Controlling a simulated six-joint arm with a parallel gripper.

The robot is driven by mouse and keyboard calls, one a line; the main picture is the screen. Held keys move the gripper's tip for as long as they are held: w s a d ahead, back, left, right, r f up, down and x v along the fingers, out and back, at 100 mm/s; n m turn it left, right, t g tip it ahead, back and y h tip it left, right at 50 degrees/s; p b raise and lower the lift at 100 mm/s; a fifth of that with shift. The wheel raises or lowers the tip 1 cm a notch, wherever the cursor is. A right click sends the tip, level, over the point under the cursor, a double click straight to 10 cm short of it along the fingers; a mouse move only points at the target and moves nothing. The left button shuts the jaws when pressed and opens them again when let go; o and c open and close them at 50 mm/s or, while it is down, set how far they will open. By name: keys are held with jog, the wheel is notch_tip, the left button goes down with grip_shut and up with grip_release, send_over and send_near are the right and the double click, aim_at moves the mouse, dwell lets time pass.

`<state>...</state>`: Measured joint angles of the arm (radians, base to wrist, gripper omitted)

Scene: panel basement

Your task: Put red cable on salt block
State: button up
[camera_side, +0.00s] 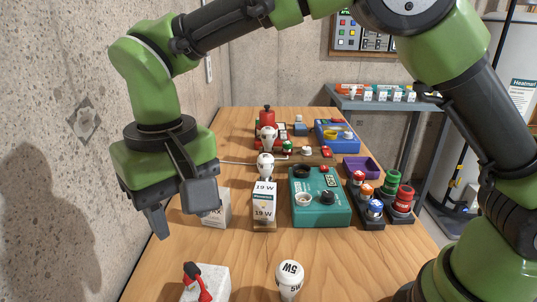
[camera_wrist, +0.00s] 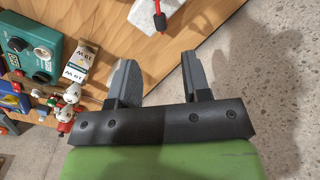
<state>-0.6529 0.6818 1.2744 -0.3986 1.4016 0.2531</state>
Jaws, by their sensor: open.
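The red cable (camera_side: 196,281), a short red piece with dark parts, rests on the white salt block (camera_side: 217,279) at the front left of the table. In the wrist view the red cable (camera_wrist: 160,19) lies over the white block (camera_wrist: 146,14) at the top edge, partly cut off by the frame. My gripper (camera_side: 180,210) is open and empty, above the table's left side, behind and above the block. In the wrist view my gripper (camera_wrist: 157,75) has its two fingers apart with bare table between them, clear of the cable.
A white box (camera_side: 216,208) stands behind my gripper, beside a 19 W bulb box (camera_side: 264,206). A 5W bulb (camera_side: 289,278) stands at the front. A concrete wall (camera_side: 60,150) borders the left.

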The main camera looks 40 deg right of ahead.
jog(key=s+d+r+m+t+y, duration=0.1)
jog(key=d+r, duration=0.6)
jog(key=s+d+r+m+t, duration=0.1)
jog(key=s+d+t, duration=0.2)
jog(key=s+d, duration=0.3)
jog(key=s+d+r+m+t+y, duration=0.1)
jog(key=s+d+m+t, duration=0.1)
jog(key=s+d, duration=0.5)
jog(key=shift+s+d+r+t, duration=0.15)
jog(key=shift+s+r+t, duration=0.15)
jog(key=shift+s+t, duration=0.45)
